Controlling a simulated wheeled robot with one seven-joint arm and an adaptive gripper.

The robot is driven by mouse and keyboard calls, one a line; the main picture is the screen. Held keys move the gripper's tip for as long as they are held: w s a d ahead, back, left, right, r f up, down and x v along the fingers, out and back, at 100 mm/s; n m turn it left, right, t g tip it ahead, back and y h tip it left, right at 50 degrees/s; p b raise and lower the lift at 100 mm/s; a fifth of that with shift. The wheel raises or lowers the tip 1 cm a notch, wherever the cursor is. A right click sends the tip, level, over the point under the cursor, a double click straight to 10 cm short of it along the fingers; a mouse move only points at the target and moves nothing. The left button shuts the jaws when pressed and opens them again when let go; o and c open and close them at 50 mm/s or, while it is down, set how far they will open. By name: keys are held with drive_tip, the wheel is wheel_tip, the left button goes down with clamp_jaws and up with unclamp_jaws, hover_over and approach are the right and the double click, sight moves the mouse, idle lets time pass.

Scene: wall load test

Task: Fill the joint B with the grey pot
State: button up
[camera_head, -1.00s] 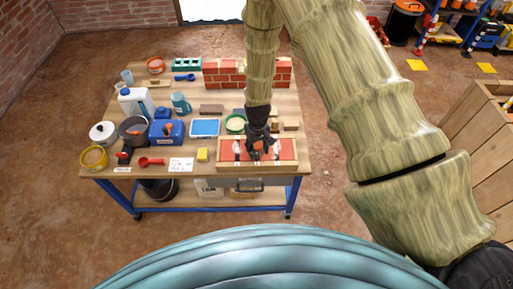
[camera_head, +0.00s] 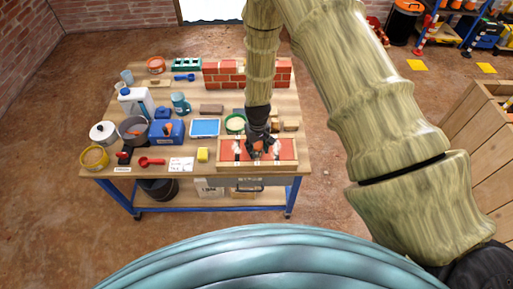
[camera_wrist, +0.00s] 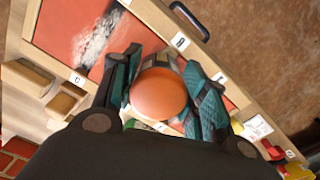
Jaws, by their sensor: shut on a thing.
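My gripper (camera_wrist: 160,95) is shut on a small pot (camera_wrist: 160,93). The pot shows a round orange end and a little greyish side between the fingers; most of its side is hidden. In the head view my gripper (camera_head: 260,146) is over the wooden-framed board with red panels (camera_head: 286,162) at the table's front right. In the wrist view a rough whitish-grey patch (camera_wrist: 97,40) lies on the board's red surface, left of the pot. A label that appears to read B (camera_wrist: 180,41) is on the frame close above the pot; another like C (camera_wrist: 77,78) is at left. The spot under the pot is hidden.
A small red brick wall (camera_head: 225,75) stands behind the board. Bottles and pans crowd the table's left side. The floor in front is clear.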

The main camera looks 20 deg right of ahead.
sight(257, 145)
drive_tip(key=shift+r+p, duration=2.2)
drive_tip(key=shift+r, duration=1.3)
drive_tip(key=o, duration=0.4)
drive_tip(key=c, duration=0.4)
